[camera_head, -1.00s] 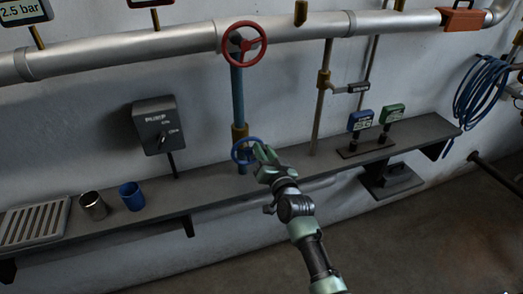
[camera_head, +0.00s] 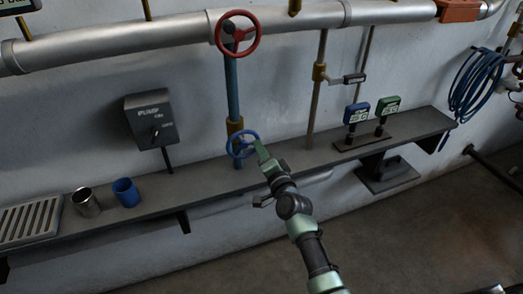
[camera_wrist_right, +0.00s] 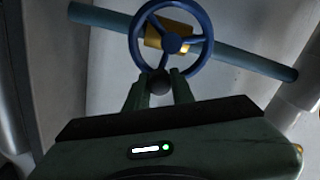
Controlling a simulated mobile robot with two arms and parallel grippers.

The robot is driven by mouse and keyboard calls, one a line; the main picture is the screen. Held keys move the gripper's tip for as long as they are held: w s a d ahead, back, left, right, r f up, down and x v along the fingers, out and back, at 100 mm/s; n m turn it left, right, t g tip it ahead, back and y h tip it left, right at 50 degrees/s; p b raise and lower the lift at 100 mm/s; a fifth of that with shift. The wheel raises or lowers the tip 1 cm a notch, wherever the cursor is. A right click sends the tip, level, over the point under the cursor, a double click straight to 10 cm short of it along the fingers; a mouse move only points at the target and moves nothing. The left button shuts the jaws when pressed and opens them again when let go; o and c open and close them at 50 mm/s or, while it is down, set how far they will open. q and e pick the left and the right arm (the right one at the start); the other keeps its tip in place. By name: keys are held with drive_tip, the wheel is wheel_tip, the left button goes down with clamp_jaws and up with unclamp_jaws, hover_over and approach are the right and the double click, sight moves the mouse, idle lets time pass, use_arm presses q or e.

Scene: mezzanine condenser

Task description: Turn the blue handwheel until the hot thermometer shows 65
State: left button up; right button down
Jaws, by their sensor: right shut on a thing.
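The blue handwheel (camera_head: 242,144) sits low on a blue vertical pipe, just above the shelf. It also shows in the right wrist view (camera_wrist_right: 136,37), with its spokes and brass fitting. My right gripper (camera_head: 259,150) is shut on the lower rim of the handwheel; in the wrist view its two fingers (camera_wrist_right: 160,84) stand on either side of a dark round part there. My left gripper is not in view.
A red handwheel (camera_head: 238,35) is higher on the same pipe. A pump switch box (camera_head: 151,120) hangs on the wall. A metal cup (camera_head: 86,203), a blue cup (camera_head: 126,193) and a slotted tray (camera_head: 28,220) are on the shelf (camera_head: 215,187). The floor in front is clear.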

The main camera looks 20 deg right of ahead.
drive_tip(key=shift+f, duration=0.1)
idle(0.4)
drive_tip(key=c, duration=1.2)
unclamp_jaws()
drive_tip(key=s+b, duration=0.1)
drive_tip(key=s, duration=0.6)
drive_tip(key=shift+s+d, duration=0.15)
drive_tip(key=shift+s, duration=0.25)
